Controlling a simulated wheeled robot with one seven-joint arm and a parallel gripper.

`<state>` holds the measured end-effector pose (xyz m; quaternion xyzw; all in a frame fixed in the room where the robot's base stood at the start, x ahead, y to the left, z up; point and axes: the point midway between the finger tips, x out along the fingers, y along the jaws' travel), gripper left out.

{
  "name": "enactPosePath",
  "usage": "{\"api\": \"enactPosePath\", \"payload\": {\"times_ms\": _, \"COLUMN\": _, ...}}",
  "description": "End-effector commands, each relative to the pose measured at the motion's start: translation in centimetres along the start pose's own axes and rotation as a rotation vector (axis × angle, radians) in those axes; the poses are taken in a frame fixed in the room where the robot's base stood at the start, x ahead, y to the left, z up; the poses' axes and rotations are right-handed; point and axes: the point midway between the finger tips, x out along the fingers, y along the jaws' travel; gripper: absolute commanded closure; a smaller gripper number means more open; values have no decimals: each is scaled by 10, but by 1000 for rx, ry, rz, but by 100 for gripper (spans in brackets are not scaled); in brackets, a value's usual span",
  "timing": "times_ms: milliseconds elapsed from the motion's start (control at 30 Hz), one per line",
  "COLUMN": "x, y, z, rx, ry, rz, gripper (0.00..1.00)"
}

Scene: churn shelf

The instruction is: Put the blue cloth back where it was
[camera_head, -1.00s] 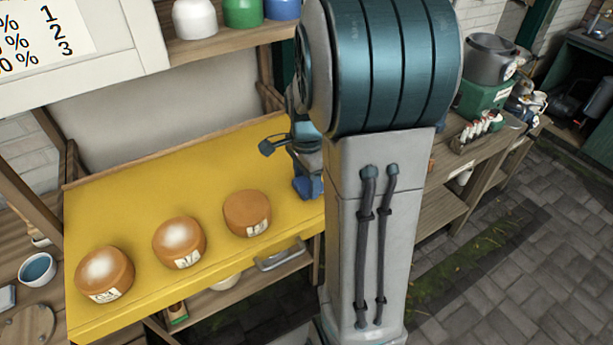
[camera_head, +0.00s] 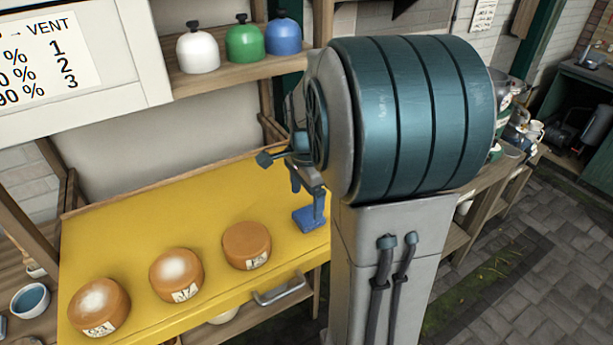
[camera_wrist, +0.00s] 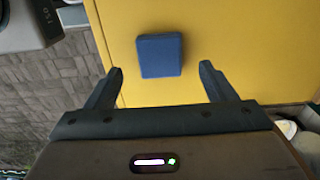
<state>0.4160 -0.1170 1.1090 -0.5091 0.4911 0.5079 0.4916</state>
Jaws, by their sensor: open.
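The blue cloth (camera_head: 308,219) is a flat, folded block lying on the yellow top, near its right end in the head view. In the wrist view, the cloth (camera_wrist: 160,54) lies flat on the yellow surface, just beyond and between the fingertips. My gripper (camera_wrist: 161,69) is open, with clear gaps between each finger and the cloth. Nothing is held in it. In the head view, my arm partly hides the gripper, which is above the cloth.
Several round orange-brown blocks, including one (camera_head: 246,245), stand in a row left of the cloth on the yellow top (camera_head: 150,215). White (camera_head: 198,52), green (camera_head: 245,43) and blue (camera_head: 283,37) bells stand on the shelf above. A metal handle (camera_head: 280,290) is at the front edge.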

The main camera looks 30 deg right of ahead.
Motion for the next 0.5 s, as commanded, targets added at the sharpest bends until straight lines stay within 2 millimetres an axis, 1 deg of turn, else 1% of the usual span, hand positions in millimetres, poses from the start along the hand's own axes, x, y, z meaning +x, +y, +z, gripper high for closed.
{"api": "enactPosePath", "payload": {"times_ms": 33, "x": -12, "y": -1, "z": 0, "rx": -1, "ry": 2, "rz": -6, "gripper": 23}}
{"api": "enactPosePath", "payload": {"times_ms": 200, "x": -45, "y": 0, "z": 0, "rx": 0, "ry": 2, "rz": -4, "gripper": 23}}
{"api": "enactPosePath", "payload": {"times_ms": 300, "x": -59, "y": 0, "z": 0, "rx": 0, "ry": 1, "rz": -2, "gripper": 23}}
{"api": "enactPosePath", "payload": {"times_ms": 433, "x": -70, "y": 1, "z": 1, "rx": -6, "ry": 1, "rz": -2, "gripper": 23}}
{"api": "enactPosePath", "payload": {"times_ms": 500, "x": -73, "y": 4, "z": 5, "rx": -42, "ry": 1, "rz": -9, "gripper": 23}}
